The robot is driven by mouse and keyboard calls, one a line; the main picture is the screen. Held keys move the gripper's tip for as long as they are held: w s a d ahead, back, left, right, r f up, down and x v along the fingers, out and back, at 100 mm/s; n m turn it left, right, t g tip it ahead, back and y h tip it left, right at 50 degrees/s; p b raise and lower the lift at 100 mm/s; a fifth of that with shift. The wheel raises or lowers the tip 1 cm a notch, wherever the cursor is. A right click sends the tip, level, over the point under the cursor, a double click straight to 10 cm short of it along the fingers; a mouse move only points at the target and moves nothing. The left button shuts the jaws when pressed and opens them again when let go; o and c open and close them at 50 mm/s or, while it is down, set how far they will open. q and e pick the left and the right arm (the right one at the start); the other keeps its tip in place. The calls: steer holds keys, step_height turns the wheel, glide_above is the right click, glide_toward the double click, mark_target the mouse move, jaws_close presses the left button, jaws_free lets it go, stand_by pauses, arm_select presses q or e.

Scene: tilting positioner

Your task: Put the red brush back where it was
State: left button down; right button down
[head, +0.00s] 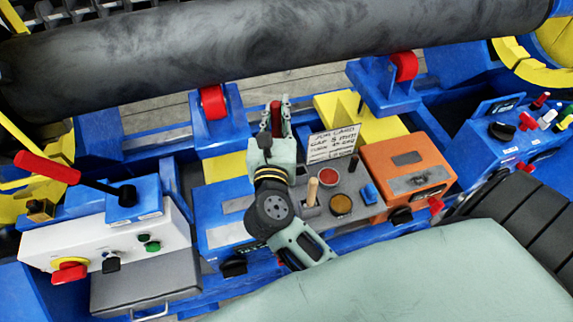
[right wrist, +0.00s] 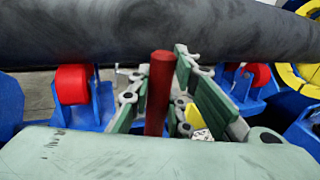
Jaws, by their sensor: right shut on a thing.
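My right gripper (head: 275,107) is shut on the red brush (head: 276,120), which stands upright between its two fingers. In the right wrist view the brush's red handle (right wrist: 159,92) shows between the fingers (right wrist: 158,90), its top end free. The brush's lower end is hidden behind the gripper's palm. The gripper is in front of the large dark roller, above the blue frame and behind the grey tray (head: 350,208). My left gripper is not in view.
The tray holds a red round tin (head: 327,177), an amber tin (head: 341,205), a wooden handle (head: 311,192) and a blue block (head: 370,194). A written card (head: 333,145) stands behind. An orange box (head: 408,168) is right; a white control box (head: 105,245) is left. The dark roller (head: 180,55) spans the back.

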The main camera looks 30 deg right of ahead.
steer(key=w+d+f+m+g+h+b, duration=0.1)
steer(key=d+f+b, duration=0.2)
steer(key=f, duration=0.8)
steer(key=w+d+f+m+g+h+b, duration=0.1)
steer(key=d+f+b, duration=0.3)
steer(key=f, duration=0.7)
steer(key=shift+w+d+m+g+h, duration=0.25)
steer(key=shift+d+m+g+h, duration=0.25)
steer(key=shift+d+h, duration=0.25)
steer(key=shift+a, duration=0.1)
steer(key=shift+f, duration=0.2)
steer(key=c, duration=1.6)
jaws_free()
steer(key=shift+c, duration=0.2)
steer(key=shift+r, duration=0.1)
